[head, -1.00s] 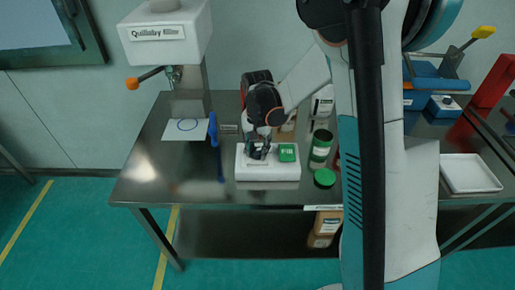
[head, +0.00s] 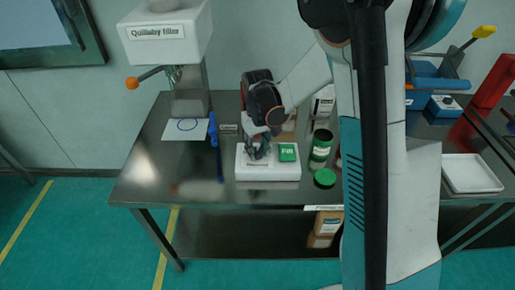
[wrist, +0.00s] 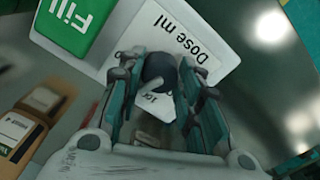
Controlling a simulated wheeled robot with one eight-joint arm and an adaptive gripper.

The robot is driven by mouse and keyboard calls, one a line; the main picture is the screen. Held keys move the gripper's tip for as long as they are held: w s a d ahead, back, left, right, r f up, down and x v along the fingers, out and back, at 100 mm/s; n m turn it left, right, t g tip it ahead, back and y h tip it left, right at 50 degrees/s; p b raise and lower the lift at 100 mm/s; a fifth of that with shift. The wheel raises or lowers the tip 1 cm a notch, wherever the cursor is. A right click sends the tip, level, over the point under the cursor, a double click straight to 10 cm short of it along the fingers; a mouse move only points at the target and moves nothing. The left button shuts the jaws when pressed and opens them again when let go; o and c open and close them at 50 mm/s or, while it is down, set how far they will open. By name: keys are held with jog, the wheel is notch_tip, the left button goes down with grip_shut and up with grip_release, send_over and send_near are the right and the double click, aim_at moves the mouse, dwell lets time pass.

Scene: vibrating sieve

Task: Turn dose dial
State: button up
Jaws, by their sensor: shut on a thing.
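The dose dial is a dark round knob (wrist: 160,68) on a white control box (head: 268,171), beside the printed words "Dose ml" in the wrist view. A green "Fill" button (head: 287,153) sits on the same box, right of the dial in the head view. It also shows at the upper left in the wrist view (wrist: 76,22). My gripper (head: 258,152) is over the left part of the box. In the wrist view its fingers (wrist: 160,75) are shut on the dial, one on each side. The dial's pointer and scale are mostly hidden.
A filler machine (head: 166,38) with an orange-tipped lever stands at the back left. A blue-handled tool (head: 213,130) lies left of the box. A green jar (head: 321,145) and green lid (head: 325,178) are close on the right. The front left of the table is clear.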

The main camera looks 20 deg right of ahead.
aim_at(258, 150)
jog(key=n, duration=0.4)
jog(key=shift+n, duration=2.2)
jog(key=o, duration=1.1)
notch_tip(258, 150, up, 12)
